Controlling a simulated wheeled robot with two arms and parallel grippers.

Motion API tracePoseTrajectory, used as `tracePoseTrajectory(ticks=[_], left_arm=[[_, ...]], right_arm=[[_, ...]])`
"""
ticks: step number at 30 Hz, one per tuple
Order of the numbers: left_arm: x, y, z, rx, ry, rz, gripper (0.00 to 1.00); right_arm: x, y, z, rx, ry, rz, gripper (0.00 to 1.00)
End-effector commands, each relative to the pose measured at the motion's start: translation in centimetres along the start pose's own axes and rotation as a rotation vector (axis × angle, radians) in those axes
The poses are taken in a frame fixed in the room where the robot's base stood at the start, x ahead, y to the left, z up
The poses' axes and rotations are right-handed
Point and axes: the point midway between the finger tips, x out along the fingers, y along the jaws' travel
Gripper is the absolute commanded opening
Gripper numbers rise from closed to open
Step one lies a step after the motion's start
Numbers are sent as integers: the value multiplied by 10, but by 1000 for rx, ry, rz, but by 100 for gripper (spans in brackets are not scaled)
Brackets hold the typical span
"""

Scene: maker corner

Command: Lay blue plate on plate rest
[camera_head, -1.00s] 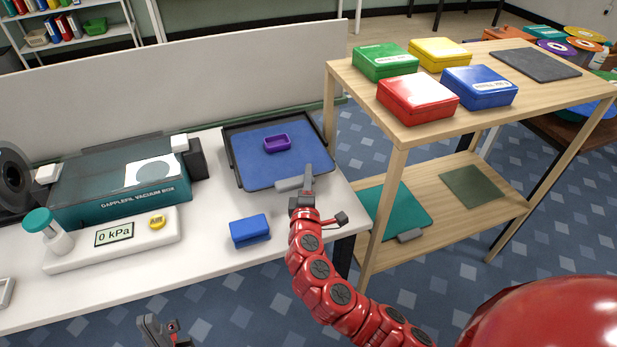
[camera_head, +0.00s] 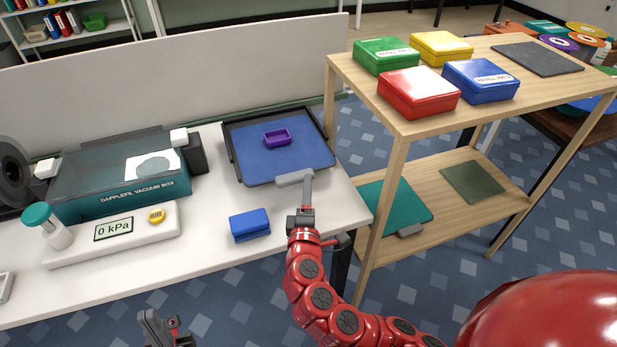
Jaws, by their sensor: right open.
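The blue plate (camera_head: 290,163) is a flat blue sheet with a grey tab (camera_head: 294,179) on its front edge. It lies in a black-rimmed frame (camera_head: 229,152) on the white bench. A small purple tray (camera_head: 277,138) sits on the plate. My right gripper (camera_head: 308,174) is at the right end of the tab, open and seen nearly edge-on; whether it touches the tab I cannot tell. My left gripper (camera_head: 166,328) is low at the bottom edge, away from the plate, partly cut off. Which surface is the plate rest is not clear; a dark grey mat (camera_head: 537,58) lies on the shelf top.
A wooden shelf unit (camera_head: 400,118) at right carries several coloured boxes on top. Below are a teal plate (camera_head: 392,208) with a grey tab and an olive mat (camera_head: 473,181). A blue block (camera_head: 249,224) and a vacuum box (camera_head: 85,188) stand on the bench.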

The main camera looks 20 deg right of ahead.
Motion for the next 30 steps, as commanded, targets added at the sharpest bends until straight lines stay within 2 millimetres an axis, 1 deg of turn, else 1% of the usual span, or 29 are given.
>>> tracePoseTrajectory(ticks=[1,3,6,9,13,30], left_arm=[[-3,0,0,0,0,0,0],[-4,0,1,0,0,0,0],[-6,0,1,0,0,0,0],[-7,0,1,0,0,0,0],[-7,0,1,0,0,0,0],[-6,0,1,0,0,0,0]], right_arm=[[-12,-2,-2,0,6,0,55],[-26,-1,-2,0,8,1,55],[-40,-1,-2,-1,5,1,55],[-49,0,-1,2,3,1,55],[-53,1,0,2,1,1,55],[-52,1,0,2,0,1,55]])
